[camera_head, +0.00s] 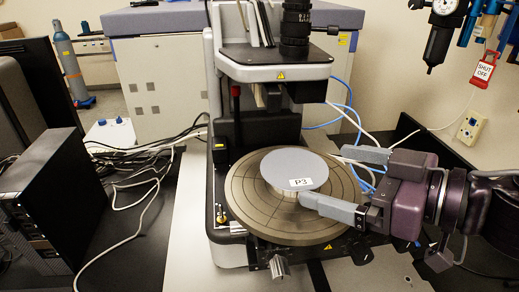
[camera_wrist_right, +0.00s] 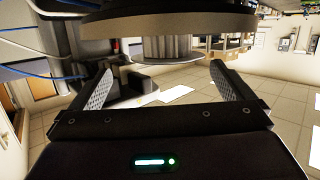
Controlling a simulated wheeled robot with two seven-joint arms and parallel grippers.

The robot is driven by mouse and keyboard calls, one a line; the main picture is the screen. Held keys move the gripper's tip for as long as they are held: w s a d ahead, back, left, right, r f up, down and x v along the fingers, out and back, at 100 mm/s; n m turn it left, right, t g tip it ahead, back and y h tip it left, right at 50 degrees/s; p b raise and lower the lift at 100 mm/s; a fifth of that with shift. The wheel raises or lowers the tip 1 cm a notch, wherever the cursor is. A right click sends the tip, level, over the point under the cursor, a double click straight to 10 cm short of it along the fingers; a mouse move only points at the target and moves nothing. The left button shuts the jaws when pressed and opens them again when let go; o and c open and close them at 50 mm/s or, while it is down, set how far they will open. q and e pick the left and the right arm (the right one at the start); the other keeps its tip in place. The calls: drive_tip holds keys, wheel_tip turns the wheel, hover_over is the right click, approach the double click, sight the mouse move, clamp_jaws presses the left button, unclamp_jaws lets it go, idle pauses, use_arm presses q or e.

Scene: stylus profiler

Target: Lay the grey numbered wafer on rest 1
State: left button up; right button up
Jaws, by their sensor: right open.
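The grey wafer (camera_head: 296,169) is a flat round disc with a white label reading P3. In the head view it lies level on a short pale pedestal (camera_head: 285,194) on the round stage (camera_head: 248,209) of the profiler. My right gripper (camera_head: 322,175) is open at the wafer's right side, one finger behind and one in front. I cannot tell whether either finger touches it. In the right wrist view, which looks upside down, the open fingers (camera_wrist_right: 158,84) point towards a pale cylinder (camera_wrist_right: 164,48) against the stage's edge (camera_wrist_right: 170,22). No rest number is readable. My left gripper is out of view.
The profiler's head (camera_head: 275,65) and dark column stand behind the stage. A black computer case (camera_head: 52,200) is at the left, with loose cables (camera_head: 140,185) on the bench. Blue tubes run behind the gripper. The pale bench left of the profiler is clear.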

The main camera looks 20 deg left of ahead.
sight(292, 166)
drive_tip(key=shift+s+r+g, duration=0.1)
drive_tip(key=shift+s+g, duration=0.2)
drive_tip(key=shift+s+a, duration=0.15)
drive_tip(key=shift+p+x, duration=0.65)
drive_tip(key=shift+x, duration=0.35)
drive_tip(key=p+x, duration=0.2)
drive_tip(key=x, duration=0.3)
drive_tip(key=shift+r, duration=0.2)
drive_tip(key=shift+a+f, duration=0.15)
drive_tip(key=shift+c, duration=0.8)
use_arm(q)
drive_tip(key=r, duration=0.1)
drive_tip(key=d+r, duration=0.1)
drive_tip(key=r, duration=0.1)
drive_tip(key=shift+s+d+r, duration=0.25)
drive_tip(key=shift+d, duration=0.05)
use_arm(e)
drive_tip(key=c, duration=0.5)
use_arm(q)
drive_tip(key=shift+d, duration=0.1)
use_arm(e)
drive_tip(key=shift+c, duration=0.2)
